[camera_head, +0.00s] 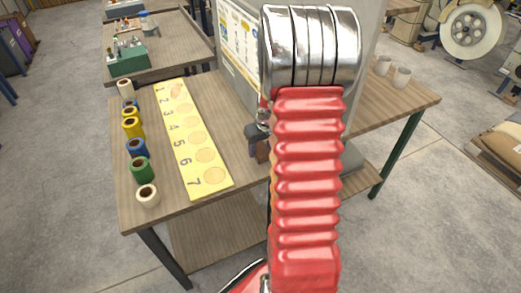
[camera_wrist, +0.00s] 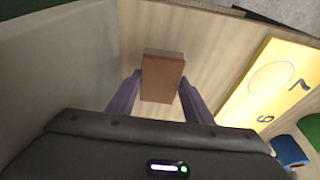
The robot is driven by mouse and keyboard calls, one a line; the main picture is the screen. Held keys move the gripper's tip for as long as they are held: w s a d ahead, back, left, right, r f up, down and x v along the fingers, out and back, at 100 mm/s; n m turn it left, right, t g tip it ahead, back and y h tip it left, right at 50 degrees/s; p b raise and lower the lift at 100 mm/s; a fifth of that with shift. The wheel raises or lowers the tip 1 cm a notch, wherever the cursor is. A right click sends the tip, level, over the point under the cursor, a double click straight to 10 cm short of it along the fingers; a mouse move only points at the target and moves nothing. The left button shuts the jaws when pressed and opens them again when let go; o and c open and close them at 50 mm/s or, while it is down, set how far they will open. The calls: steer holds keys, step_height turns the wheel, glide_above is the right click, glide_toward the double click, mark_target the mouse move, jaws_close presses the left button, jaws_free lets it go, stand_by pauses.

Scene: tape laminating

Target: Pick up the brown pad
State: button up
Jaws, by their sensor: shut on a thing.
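The brown pad (camera_wrist: 162,75) is a small rectangular block in the middle of the wrist view. My gripper (camera_wrist: 160,90) has its two purple-grey fingers on either side of the pad and is shut on it. In the head view my gripper (camera_head: 254,140) is partly hidden behind my red arm, near the grey panel. A small part of the brown pad (camera_head: 262,152) shows beside it. I cannot tell whether the pad touches the table or is held above it.
The wooden table (camera_head: 140,215) holds a yellow numbered strip (camera_head: 190,140) with round spots. A row of coloured tape rolls (camera_head: 140,168) stands along its left side. A tall grey panel (camera_wrist: 60,70) is close to my gripper. Two cups (camera_head: 402,76) stand at the right.

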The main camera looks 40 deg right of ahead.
mark_target(260, 150)
steer(key=shift+w+a+r, duration=0.1)
steer(key=shift+r, duration=0.3)
step_height(260, 150, up, 6)
steer(key=shift+a+r, duration=0.1)
steer(key=shift+r, duration=0.1)
steer(key=w+a, duration=0.2)
steer(key=a, duration=0.7)
steer(key=w+a, duration=0.3)
steer(key=a, duration=0.7)
steer(key=shift+w, duration=0.25)
steer(key=shift+d, duration=0.1)
steer(key=o, duration=0.5)
steer(key=c, duration=0.4)
steer(key=w+a+r+n, duration=0.1)
steer(key=w+a+r, duration=0.1)
steer(key=a, duration=0.2)
steer(key=w+a+r+n, duration=0.1)
steer(key=w+a+r, duration=0.1)
steer(key=a, duration=0.2)
steer(key=w+a+r+n, duration=0.1)
steer(key=w+a+r, duration=0.1)
steer(key=a, duration=0.2)
steer(key=shift+a+r+y, duration=0.15)
steer(key=shift+a+y, duration=0.1)
steer(key=shift+y, duration=0.15)
steer(key=shift+a, duration=0.1)
